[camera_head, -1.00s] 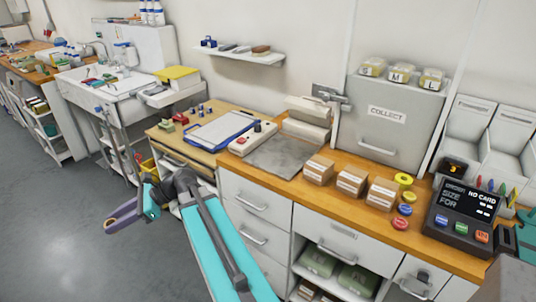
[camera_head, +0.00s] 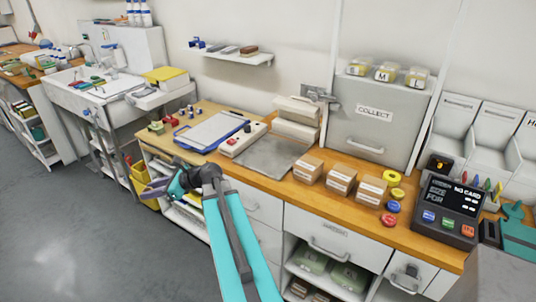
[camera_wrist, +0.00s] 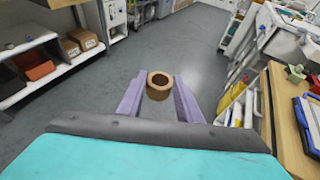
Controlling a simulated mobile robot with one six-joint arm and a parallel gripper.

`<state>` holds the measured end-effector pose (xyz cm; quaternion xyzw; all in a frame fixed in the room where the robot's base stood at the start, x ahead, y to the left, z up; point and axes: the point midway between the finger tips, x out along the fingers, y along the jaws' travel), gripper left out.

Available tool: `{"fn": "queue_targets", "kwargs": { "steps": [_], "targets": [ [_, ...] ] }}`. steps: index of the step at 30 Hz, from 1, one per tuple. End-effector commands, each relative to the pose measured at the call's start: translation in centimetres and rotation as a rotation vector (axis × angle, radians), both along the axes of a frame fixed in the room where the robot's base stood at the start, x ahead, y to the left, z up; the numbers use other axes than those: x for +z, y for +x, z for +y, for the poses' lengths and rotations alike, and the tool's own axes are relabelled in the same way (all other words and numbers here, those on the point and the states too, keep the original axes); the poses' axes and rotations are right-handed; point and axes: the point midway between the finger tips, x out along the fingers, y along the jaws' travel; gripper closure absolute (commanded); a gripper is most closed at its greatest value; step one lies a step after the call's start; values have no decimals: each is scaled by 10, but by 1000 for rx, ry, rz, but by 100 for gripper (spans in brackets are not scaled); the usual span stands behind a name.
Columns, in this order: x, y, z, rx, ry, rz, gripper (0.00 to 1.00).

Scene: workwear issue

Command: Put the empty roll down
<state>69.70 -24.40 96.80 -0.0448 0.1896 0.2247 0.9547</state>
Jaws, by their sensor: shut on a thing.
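The empty roll (camera_wrist: 159,93) is a short brown ring, seen in the wrist view with its hole facing up toward the camera. My gripper (camera_wrist: 159,88) is shut on it, with one purple finger on each side. In the head view my gripper (camera_head: 150,188) is in front of the wooden bench, by a yellow bin (camera_head: 147,172) that it partly covers. I cannot make out the roll in the head view.
The wooden bench (camera_head: 206,116) bears a blue-edged board (camera_head: 212,131). Several cartons (camera_head: 341,179) and coloured tape rolls stand on the counter to the right. A shelf with boxes (camera_wrist: 82,39) is at left in the wrist view. Open grey floor (camera_head: 70,220) lies left of the bench.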

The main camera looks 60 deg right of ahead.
Motion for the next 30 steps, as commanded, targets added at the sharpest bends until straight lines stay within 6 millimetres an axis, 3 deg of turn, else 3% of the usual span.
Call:
{"fn": "queue_targets", "kwargs": {
  "steps": [3, 14, 23, 30],
  "targets": [
    [3, -5, -54, -139, 0, 0, 89],
    [17, -40, -203, -534, 0, 0, 89],
    [38, -95, -319, -842, -2, -1, 89],
    [60, -152, -400, -1068, -2, -2, 89]
  ]
}}
